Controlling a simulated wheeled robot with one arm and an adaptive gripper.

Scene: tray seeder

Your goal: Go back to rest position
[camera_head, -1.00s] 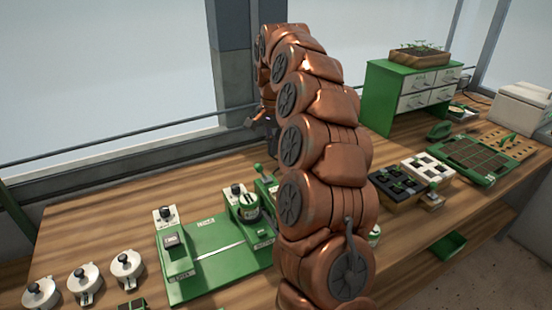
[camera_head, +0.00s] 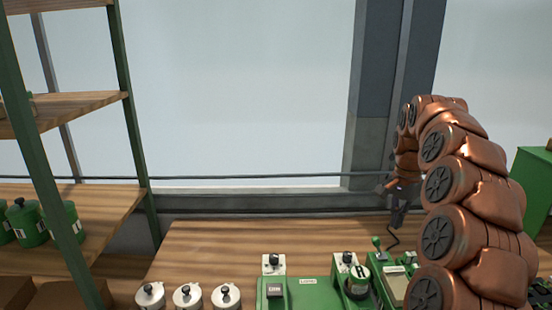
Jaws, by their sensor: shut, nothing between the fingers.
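My copper arm (camera_head: 462,215) rises at the right of the head view and arches over away from me. Its far end hangs down, with my gripper (camera_head: 397,218) low over the back of the wooden bench (camera_head: 215,248). My gripper is small and dark in the picture, is shut, and holds nothing that I can see. The green seeder machine (camera_head: 312,292) stands on the bench at the lower middle, left of my arm. Its front part is cut off by the picture's lower edge.
Several white pots with black knobs (camera_head: 188,297) stand left of the seeder. A wooden shelf rack with green posts (camera_head: 128,100) stands at the left, with green canisters (camera_head: 28,222) on it. A green cabinet (camera_head: 533,185) shows at the right edge. The bench's back left is clear.

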